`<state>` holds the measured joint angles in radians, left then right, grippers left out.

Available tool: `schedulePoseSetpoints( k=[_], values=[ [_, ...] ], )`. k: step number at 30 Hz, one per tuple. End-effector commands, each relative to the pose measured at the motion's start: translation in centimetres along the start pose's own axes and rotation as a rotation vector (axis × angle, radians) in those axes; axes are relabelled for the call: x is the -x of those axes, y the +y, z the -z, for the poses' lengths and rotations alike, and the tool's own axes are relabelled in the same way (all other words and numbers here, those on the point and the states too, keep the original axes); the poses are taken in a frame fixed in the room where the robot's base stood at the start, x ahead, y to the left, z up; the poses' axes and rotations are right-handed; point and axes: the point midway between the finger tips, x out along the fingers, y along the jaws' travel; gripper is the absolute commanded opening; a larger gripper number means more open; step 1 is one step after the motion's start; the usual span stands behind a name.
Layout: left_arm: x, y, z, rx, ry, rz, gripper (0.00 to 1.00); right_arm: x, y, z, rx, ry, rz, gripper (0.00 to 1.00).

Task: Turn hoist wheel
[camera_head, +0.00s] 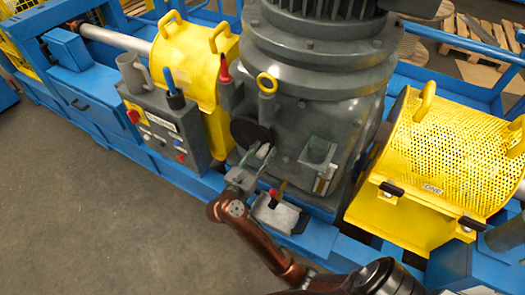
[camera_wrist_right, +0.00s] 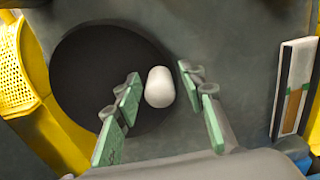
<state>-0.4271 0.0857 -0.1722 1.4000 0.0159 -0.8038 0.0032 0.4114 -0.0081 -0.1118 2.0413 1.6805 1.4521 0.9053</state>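The hoist wheel (camera_head: 245,131) is a dark round disc on the front of the grey gearbox housing. It fills the left of the right wrist view as a black disc (camera_wrist_right: 85,75), with a pale rounded knob (camera_wrist_right: 158,87) near its right edge. My right gripper (camera_head: 258,160) is just in front of the wheel's lower right. In the wrist view its green-padded fingers (camera_wrist_right: 160,98) are apart, one on each side of the knob, with gaps showing. Whether the knob lies fully between the pads in depth is unclear. My left gripper is out of view.
A grey control box (camera_head: 165,125) with buttons stands left of the wheel. Yellow guards (camera_head: 185,65) and (camera_head: 455,140) flank the gearbox (camera_head: 310,120). Blue frame rails (camera_head: 195,180) run along the front.

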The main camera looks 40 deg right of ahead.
Motion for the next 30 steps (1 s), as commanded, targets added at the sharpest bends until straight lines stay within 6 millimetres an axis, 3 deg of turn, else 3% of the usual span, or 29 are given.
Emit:
schedulePoseSetpoints(
  k=[9, 25, 30],
  values=[
    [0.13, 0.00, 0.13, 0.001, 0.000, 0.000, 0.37, -0.30, -0.02, -0.05, 0.000, -0.001, 0.000, 0.37],
    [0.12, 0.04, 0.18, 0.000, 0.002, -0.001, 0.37, -0.27, -0.02, -0.01, 0.001, -0.001, 0.000, 0.00],
    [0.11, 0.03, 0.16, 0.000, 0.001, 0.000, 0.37, -0.27, -0.01, -0.01, 0.001, -0.001, 0.000, 0.00]
  ],
)
